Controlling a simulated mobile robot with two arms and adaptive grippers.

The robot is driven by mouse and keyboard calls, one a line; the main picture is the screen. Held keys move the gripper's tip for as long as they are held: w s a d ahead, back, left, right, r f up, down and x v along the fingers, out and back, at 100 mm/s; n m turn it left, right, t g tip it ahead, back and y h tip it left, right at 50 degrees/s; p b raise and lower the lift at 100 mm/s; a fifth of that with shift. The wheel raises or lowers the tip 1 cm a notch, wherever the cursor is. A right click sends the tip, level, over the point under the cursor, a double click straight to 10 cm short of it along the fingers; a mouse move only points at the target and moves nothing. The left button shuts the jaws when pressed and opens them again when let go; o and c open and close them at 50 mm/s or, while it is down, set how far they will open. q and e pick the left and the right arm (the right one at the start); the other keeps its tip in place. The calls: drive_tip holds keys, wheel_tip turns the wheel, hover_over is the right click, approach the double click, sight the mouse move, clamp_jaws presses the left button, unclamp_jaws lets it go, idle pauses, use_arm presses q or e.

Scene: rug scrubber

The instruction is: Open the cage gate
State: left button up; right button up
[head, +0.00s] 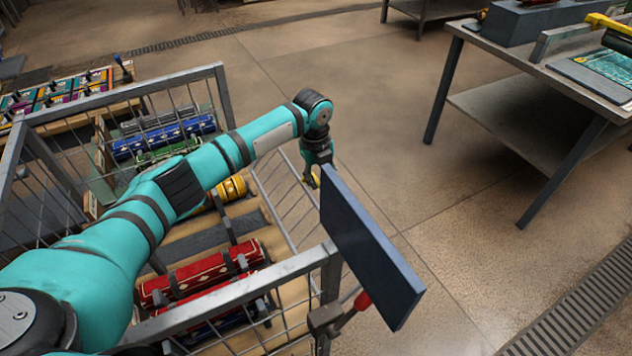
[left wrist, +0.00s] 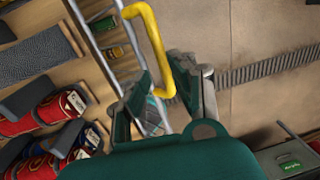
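The cage (head: 217,95) has grey posts, top rails and wire mesh around rolled rugs. Its mesh gate side (head: 285,205) faces the open floor, partly hidden by a dark blue panel (head: 372,250). A latch with a red handle (head: 362,301) is at the near corner post. My left gripper (head: 312,180) reaches over the cage, pointing down just outside the mesh. In the left wrist view its fingers (left wrist: 168,80) are apart, with the end of a yellow handle (left wrist: 152,40) between them. I cannot tell whether they touch it. My right gripper is not in view.
Red rugs (head: 200,277), blue rugs (head: 165,138) and a yellow roll (head: 233,187) lie inside the cage. A grey worktable (head: 545,55) stands at the right. The floor between cage and table is clear, with a drain grate (head: 580,312) at lower right.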

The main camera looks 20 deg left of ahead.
use_arm(q)
drive_tip(key=shift+o, duration=0.7)
drive_tip(key=shift+s+f, duration=0.1)
drive_tip(key=shift+f, duration=0.2)
drive_tip(key=shift+s+a, duration=0.1)
drive_tip(key=shift+a, duration=0.05)
wheel_tip(320, 180, up, 12)
drive_tip(key=shift+s+a, duration=0.2)
drive_tip(key=shift+s, duration=0.1)
